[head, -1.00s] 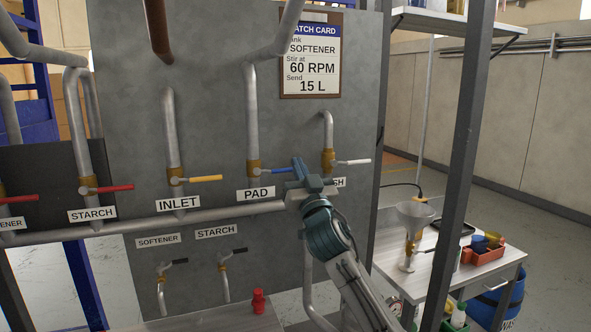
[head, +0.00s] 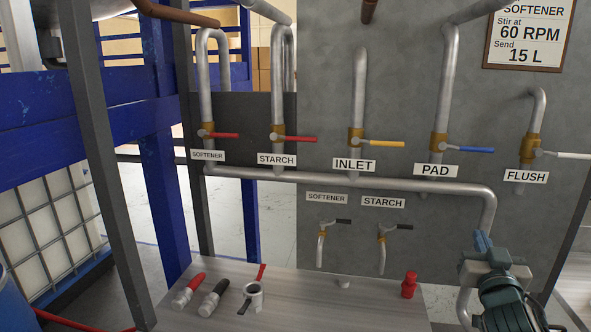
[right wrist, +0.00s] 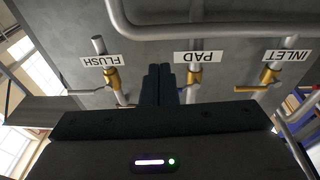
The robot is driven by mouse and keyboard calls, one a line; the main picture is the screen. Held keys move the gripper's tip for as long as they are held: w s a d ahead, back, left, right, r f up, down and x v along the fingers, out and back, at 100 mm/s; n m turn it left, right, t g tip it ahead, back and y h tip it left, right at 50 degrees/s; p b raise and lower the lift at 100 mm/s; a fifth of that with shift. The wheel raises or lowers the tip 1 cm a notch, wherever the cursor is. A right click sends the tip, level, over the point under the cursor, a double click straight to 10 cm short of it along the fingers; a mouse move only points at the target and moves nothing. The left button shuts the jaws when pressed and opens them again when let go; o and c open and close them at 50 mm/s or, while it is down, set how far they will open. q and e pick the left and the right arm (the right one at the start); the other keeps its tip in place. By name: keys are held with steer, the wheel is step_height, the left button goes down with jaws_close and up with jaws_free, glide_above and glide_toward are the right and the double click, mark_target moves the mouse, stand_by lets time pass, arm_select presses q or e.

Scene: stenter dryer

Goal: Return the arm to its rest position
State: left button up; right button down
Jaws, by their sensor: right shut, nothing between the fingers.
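In the right wrist view the closed fingers (right wrist: 159,84) point toward the panel, which appears upside down. The blue PAD handle (head: 474,149) and white FLUSH handle (head: 572,155) stand apart from the gripper. My left gripper is not in view.
Softener (head: 223,135), starch (head: 300,139) and inlet (head: 384,143) valves line the panel. A blue frame (head: 165,190) stands left.

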steer(key=s+a+f+n+g+y, duration=0.1)
steer(key=s+a+f+g, duration=0.2)
steer(key=f, duration=0.5)
steer(key=s+f+g, duration=0.2)
steer(key=s+f, duration=0.3)
steer(key=f, duration=0.3)
steer(key=s+a+f+n+g+y, duration=0.1)
steer(key=s+a+f+g, duration=0.15)
steer(key=s+f, duration=0.4)
steer(key=s+a+f+n+g+y, duration=0.1)
steer(key=s+a+f+g+y, duration=0.2)
steer(key=s+f, duration=0.55)
steer(key=s+a+f+n+g, duration=0.1)
steer(key=s+a+f+g, duration=0.35)
steer(key=s, duration=0.65)
steer(key=w+d+f+g, duration=0.1)
steer(key=d+f, duration=0.1)
steer(key=f, duration=1.3)
steer(key=d+f+g, duration=0.1)
steer(key=d+f, duration=0.1)
steer(key=f, duration=1.3)
steer(key=s+d+f+g, duration=0.1)
steer(key=s+f, duration=1.7)
steer(key=f, duration=0.1)
steer(key=shift+s+f, duration=0.3)
steer(key=shift+f, duration=0.05)
